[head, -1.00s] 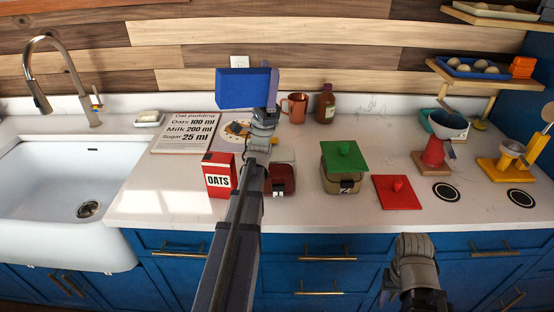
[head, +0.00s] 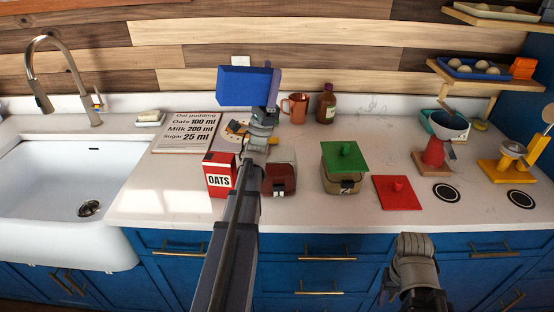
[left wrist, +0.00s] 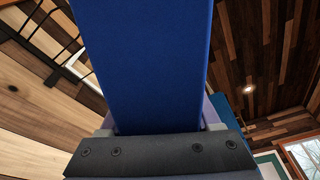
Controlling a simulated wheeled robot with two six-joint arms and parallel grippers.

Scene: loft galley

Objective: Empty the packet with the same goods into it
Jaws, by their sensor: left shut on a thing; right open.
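My left gripper (head: 272,88) is shut on a blue packet (head: 244,86), held high above the counter. The packet fills the middle of the left wrist view (left wrist: 145,60), with no label visible. A jar with dark red on it (head: 280,179) stands below, partly hidden by my left arm; I cannot tell its contents. A red and white OATS packet (head: 218,175) stands upright left of it. A jar with a green lid (head: 343,176) stands to the right. A red lid (head: 397,192) lies on the counter. My right gripper (head: 412,243) is open and empty at the counter's front edge.
A recipe board (head: 190,130) lies behind the OATS packet. A copper mug (head: 295,106) and a brown bottle (head: 326,104) stand at the back. The sink (head: 60,190) is at left. A red stand with a funnel (head: 434,152) and a yellow device (head: 500,165) are at right.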

